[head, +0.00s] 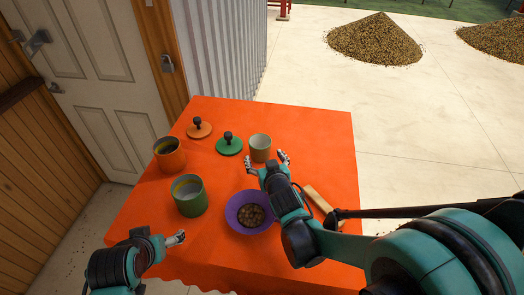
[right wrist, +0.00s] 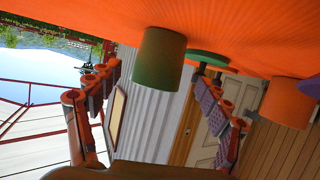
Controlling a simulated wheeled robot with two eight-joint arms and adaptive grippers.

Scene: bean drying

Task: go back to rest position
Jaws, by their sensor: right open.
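My right gripper (head: 267,163) is open over the table, just on the near side of a small grey-green cup (head: 260,142). In the right wrist view, which is upside down, the cup (right wrist: 158,62) stands beyond and between the spread fingers (right wrist: 152,85), with nothing held. My left gripper (head: 176,238) is low at the table's left front, near the green canister (head: 190,202); its jaw gap is not clear.
An orange canister (head: 169,160), an orange lid (head: 199,129) and a green lid (head: 229,146) are on the orange table (head: 310,125). A wooden piece (head: 317,199) lies beside my right forearm. The table's far right is clear. Bean piles (head: 374,40) lie on the floor beyond.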

